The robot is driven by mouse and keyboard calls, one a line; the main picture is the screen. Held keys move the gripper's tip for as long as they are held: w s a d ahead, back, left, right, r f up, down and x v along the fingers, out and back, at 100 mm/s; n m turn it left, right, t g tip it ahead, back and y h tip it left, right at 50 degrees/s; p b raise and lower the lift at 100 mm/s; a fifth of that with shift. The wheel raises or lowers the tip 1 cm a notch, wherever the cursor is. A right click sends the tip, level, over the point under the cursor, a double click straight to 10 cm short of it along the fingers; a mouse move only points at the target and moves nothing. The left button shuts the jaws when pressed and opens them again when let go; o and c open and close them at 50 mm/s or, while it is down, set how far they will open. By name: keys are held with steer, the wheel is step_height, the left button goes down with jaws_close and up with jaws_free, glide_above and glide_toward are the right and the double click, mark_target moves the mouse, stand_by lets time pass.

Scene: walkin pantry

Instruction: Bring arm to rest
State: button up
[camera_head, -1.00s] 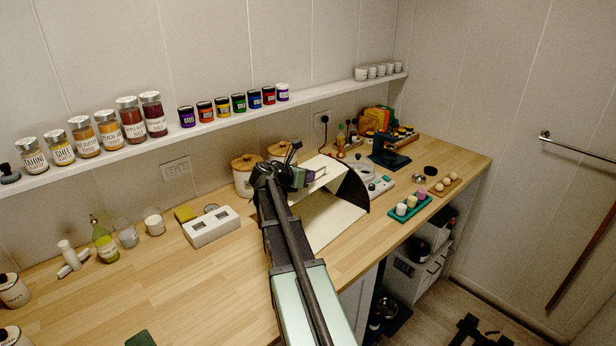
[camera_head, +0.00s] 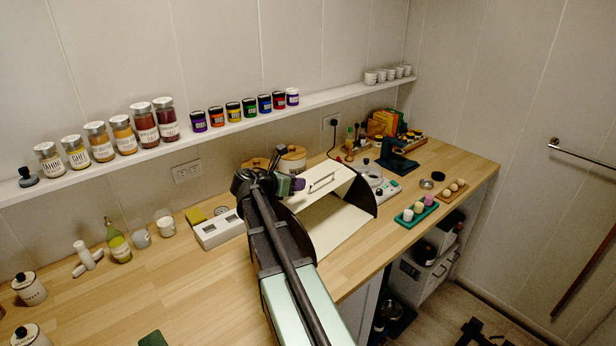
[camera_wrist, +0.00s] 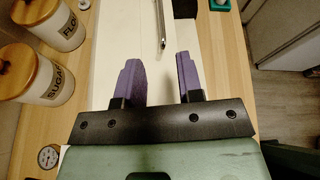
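My arm reaches from the bottom of the head view over the wooden counter (camera_head: 190,285). My gripper (camera_wrist: 160,78) shows in the wrist view with its two purple fingers apart and nothing between them. In the head view the gripper (camera_head: 297,184) is mostly hidden by the wrist, with only a bit of purple showing. It is above or in front of a cream bin with an open front and dark side panels (camera_head: 328,225). A metal bar handle (camera_wrist: 161,22) on the cream surface lies beyond the fingertips in the wrist view.
Flour (camera_wrist: 57,22) and sugar (camera_wrist: 40,75) canisters stand left of the gripper. A wall shelf (camera_head: 225,128) holds jars and small pots. A white block with two openings (camera_head: 218,229) and a green tray of small cups (camera_head: 416,213) flank the bin. The front-left counter is mostly clear.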

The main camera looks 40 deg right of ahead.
steer(key=shift+v, duration=0.85)
steer(key=s+a+f+m+y, duration=0.3)
steer(key=a+m, duration=0.3)
steer(key=a, duration=0.6)
steer(key=s+a+f+m+y, duration=0.4)
steer(key=s+a+m+y, duration=0.1)
steer(key=a, duration=0.7)
steer(key=s+a+f+m+y, duration=0.3)
steer(key=s+a+m+y, duration=0.2)
steer(key=a+m, duration=0.3)
steer(key=a, duration=0.4)
steer(key=shift+f+m+y, duration=0.3)
steer(key=shift+f, duration=0.05)
